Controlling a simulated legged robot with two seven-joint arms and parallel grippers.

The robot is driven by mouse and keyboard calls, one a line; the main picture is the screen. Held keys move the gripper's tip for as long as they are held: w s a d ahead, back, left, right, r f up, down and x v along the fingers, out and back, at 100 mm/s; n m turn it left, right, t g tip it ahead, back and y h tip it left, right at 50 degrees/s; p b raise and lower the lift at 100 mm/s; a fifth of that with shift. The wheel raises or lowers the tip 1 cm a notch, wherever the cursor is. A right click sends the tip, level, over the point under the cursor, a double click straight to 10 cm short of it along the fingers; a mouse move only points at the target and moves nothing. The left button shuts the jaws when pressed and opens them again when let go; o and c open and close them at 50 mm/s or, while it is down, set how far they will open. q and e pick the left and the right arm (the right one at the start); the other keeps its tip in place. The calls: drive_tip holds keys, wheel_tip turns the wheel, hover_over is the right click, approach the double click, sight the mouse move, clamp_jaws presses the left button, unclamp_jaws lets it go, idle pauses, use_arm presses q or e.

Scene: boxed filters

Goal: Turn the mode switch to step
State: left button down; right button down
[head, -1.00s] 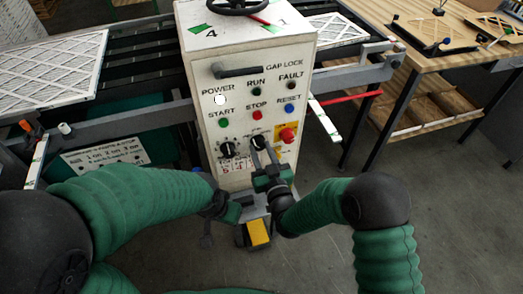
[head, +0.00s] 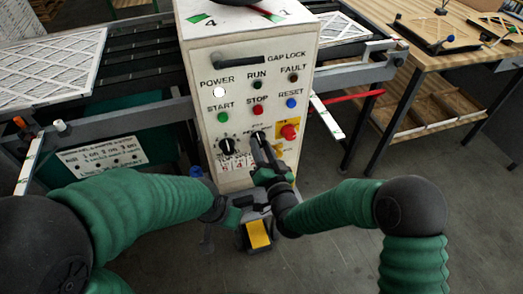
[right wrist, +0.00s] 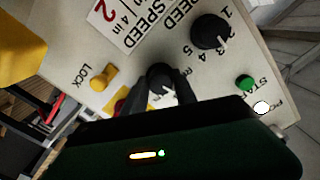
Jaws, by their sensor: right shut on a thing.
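The control box (head: 210,110) stands in the middle of the head view with its labelled front facing me. The mode switch, a black knob (right wrist: 160,76), sits low on its front, right of the black speed knob (head: 227,146). The speed knob also shows in the right wrist view (right wrist: 209,31). My right gripper (head: 260,142) is shut on the mode switch, one finger on each side of it. The fingers hide most of the switch and its labels in the head view. My left gripper (head: 240,203) is low in front of the box, away from the panel; its jaws are unclear.
Beside the switch are a red button on a yellow plate (head: 289,131) and a yellow lock knob (right wrist: 104,77). Start, stop and reset buttons sit above. A yellow-topped pedal (head: 258,234) is on the floor below. A wooden table (head: 450,50) stands at the right.

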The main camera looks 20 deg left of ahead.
drive_tip(key=shift+f+m+b, duration=0.1)
drive_tip(key=shift+m+b, duration=0.3)
drive_tip(key=shift+m, duration=0.7)
drive_tip(key=c, duration=1)
unclamp_jaws()
drive_tip(key=shift+d, duration=0.1)
drive_tip(key=p+v, duration=0.7)
drive_tip(key=v, duration=0.9)
drive_tip(key=shift+s+d, duration=0.25)
drive_tip(key=shift+s, duration=0.05)
